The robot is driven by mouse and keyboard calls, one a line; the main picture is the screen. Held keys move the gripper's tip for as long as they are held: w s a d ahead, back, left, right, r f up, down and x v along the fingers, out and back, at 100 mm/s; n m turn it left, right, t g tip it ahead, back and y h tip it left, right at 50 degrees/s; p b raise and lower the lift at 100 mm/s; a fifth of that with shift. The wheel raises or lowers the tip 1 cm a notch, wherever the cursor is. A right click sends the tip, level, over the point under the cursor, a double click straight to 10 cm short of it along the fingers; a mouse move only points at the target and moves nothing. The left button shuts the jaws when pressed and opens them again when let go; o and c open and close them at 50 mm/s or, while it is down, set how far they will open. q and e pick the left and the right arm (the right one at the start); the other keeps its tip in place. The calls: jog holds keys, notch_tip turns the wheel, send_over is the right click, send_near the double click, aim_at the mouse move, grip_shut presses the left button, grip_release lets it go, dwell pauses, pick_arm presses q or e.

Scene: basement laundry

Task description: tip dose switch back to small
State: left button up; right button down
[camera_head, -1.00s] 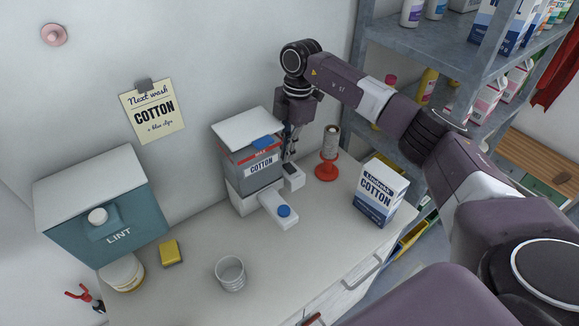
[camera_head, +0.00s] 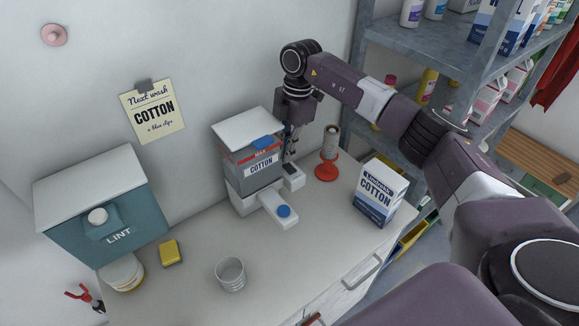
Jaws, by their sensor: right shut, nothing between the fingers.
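The cotton dispenser (camera_head: 255,170) stands on the counter against the wall, with a grey bin, a white lid and a "COTTON" label. A blue button (camera_head: 284,211) sits on its front foot. The small switch box (camera_head: 293,177), white with a dark top, is at the dispenser's right side. My right gripper (camera_head: 290,160) is shut and empty, pointing down just above the switch box. Whether its tips touch the switch, and which way the switch is tipped, is too small to tell. My left gripper is not in view.
A white cotton box (camera_head: 379,193) stands right of the dispenser, and a red-based spool (camera_head: 328,166) behind it. A clear cup (camera_head: 230,274), a yellow sponge (camera_head: 171,252) and the teal lint bin (camera_head: 105,212) are to the left. The counter's front middle is clear.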

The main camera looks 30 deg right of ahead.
aim_at(288, 164)
jog(key=shift+f, duration=0.5)
jog(key=shift+s+r, duration=0.1)
jog(key=shift+r+p, duration=0.65)
jog(key=shift+r, duration=0.25)
notch_tip(288, 164, up, 5)
jog(key=p, duration=0.3)
jog(key=shift+p, duration=0.35)
